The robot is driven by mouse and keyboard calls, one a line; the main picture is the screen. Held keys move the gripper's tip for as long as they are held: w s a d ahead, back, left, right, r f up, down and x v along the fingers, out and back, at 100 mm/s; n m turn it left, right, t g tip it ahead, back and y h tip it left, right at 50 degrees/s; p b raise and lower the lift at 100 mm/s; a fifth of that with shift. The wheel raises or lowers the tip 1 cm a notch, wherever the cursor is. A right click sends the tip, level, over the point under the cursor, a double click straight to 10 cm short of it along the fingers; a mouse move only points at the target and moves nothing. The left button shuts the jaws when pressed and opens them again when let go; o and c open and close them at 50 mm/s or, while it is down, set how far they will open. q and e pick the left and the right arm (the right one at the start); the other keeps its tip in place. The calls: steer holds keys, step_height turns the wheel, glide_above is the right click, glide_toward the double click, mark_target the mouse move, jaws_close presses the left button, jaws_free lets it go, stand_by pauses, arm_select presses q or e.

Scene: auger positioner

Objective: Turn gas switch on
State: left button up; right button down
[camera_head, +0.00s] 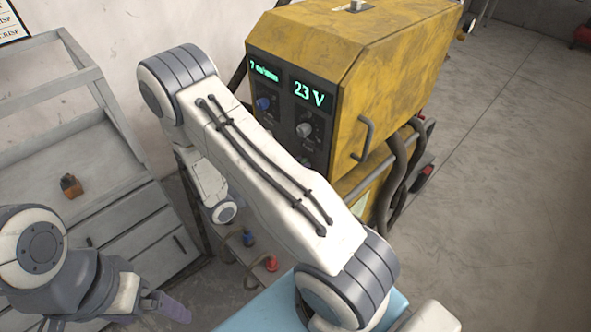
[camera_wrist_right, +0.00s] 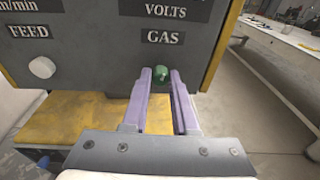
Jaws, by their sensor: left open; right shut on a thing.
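The green gas switch (camera_wrist_right: 160,73) sits on the dark front panel below the "GAS" label in the right wrist view. My right gripper (camera_wrist_right: 161,77) is shut on it, with one purple finger on each side of the knob. My left gripper (camera_head: 165,305) is open at the lower left of the head view, well away from the machine. Its fingers are partly hidden.
The panel also carries a white button (camera_wrist_right: 42,67) under "FEED" and, in the head view, a blue knob (camera_head: 263,104) and a grey knob (camera_head: 304,130). A grey drawer cabinet (camera_head: 150,235) stands at left with a small orange-brown object (camera_head: 71,186).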

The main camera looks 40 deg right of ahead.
steer(key=shift+s+m+t+b, duration=0.15)
steer(key=shift+m+t+b, duration=0.35)
steer(key=shift+m+b, duration=1.65)
steer(key=shift+r+m, duration=0.1)
steer(key=shift+m, duration=0.25)
steer(key=c, duration=0.7)
jaws_free()
steer(key=shift+d, duration=0.1)
